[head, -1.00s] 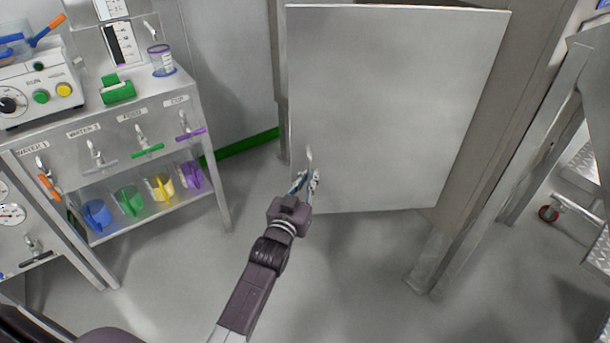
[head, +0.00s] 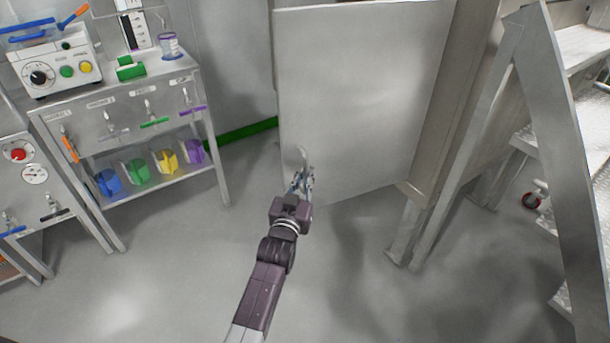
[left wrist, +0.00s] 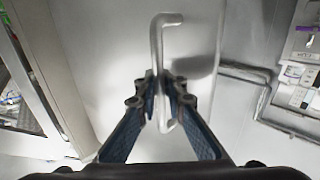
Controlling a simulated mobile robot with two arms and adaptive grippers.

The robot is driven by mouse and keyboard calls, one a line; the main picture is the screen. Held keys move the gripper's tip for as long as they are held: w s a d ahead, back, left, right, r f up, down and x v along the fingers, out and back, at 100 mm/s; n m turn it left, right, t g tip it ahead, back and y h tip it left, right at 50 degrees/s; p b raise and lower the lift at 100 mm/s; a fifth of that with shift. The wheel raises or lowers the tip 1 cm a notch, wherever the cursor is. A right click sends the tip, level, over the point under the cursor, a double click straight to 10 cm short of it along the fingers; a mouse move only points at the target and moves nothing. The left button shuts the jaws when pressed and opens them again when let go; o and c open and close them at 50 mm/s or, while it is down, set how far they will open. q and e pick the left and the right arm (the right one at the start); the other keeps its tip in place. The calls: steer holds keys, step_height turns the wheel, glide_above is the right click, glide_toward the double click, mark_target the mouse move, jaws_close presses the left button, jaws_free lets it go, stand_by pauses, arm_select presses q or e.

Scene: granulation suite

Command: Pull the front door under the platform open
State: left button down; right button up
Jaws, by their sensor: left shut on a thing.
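The front door (head: 365,90) is a plain grey metal panel in the middle of the head view. It stands swung out at an angle from its frame on the right, with its free edge at the left. Its bent metal handle (head: 303,158) is near the lower left corner. My left gripper (head: 302,184) is shut on the handle. In the left wrist view the two blue-padded fingers (left wrist: 161,85) close around the upright bar of the handle (left wrist: 156,45), in front of the door panel (left wrist: 115,45). My right gripper is not in view.
A steel bench (head: 155,83) with valves and coloured jugs stands at the left. A platform post (head: 425,215) and metal stairs (head: 565,150) stand at the right. The floor (head: 165,265) in front of the door is clear.

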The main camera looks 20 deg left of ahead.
arm_select(q)
steer(key=shift+s, duration=0.1)
steer(key=shift+a+f, duration=0.1)
steer(key=c, duration=2)
jaws_free()
steer(key=shift+s+a, duration=0.1)
steer(key=shift+c, duration=0.2)
steer(key=shift+s, duration=0.15)
steer(key=s, duration=1.1)
steer(key=shift+s+d, duration=0.35)
